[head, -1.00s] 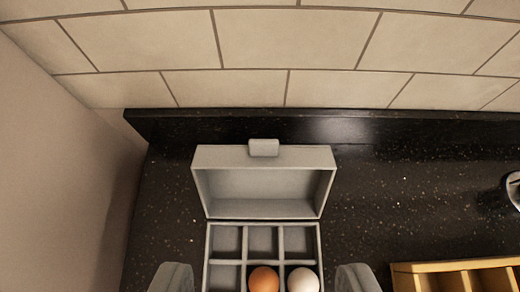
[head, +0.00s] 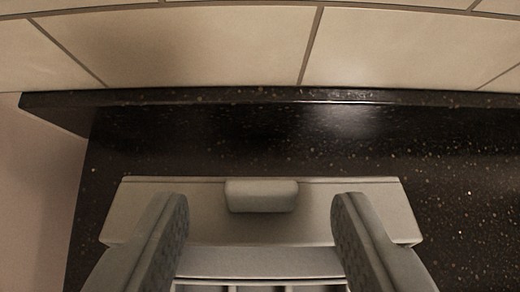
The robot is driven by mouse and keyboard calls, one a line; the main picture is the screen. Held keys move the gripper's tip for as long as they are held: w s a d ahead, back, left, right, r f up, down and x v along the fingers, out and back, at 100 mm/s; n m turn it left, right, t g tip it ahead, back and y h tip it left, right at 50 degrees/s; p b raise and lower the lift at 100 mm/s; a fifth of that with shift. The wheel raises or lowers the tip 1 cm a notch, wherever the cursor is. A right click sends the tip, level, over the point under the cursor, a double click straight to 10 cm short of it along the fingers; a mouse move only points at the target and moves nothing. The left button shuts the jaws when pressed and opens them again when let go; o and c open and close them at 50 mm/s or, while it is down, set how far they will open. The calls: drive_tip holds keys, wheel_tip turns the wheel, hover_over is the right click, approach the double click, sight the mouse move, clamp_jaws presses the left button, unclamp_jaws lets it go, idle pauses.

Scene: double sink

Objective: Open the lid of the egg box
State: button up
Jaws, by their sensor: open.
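The grey egg box stands at the bottom middle of the head view. Its lid (head: 311,224) is swung up and back, with the small rounded tab (head: 261,195) at its far edge. Part of the box's compartments (head: 232,288) shows at the bottom edge of the picture; the rest is out of view, and I see no eggs. My gripper (head: 262,208) is open, its two fingers wide apart to the left and right of the tab, in front of the lid. I cannot tell whether either finger touches the lid.
The dark speckled counter (head: 468,215) is clear to the right of the box. A low dark backsplash (head: 200,128) and the tiled wall (head: 200,45) rise behind it. A plain wall (head: 45,190) is close on the left.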

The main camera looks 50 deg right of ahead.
drive_tip(key=shift+x, duration=1.05)
clamp_jaws()
drive_tip(key=shift+s+a+r, duration=0.15)
drive_tip(key=shift+s+a, duration=0.4)
drive_tip(key=shift+a, duration=0.05)
drive_tip(key=shift+s+a+r, duration=0.2)
drive_tip(key=shift+s+a, duration=0.4)
drive_tip(key=shift+a, duration=0.05)
unclamp_jaws()
drive_tip(key=shift+a, duration=0.1)
drive_tip(key=v, duration=1.7)
drive_tip(key=shift+r, duration=0.25)
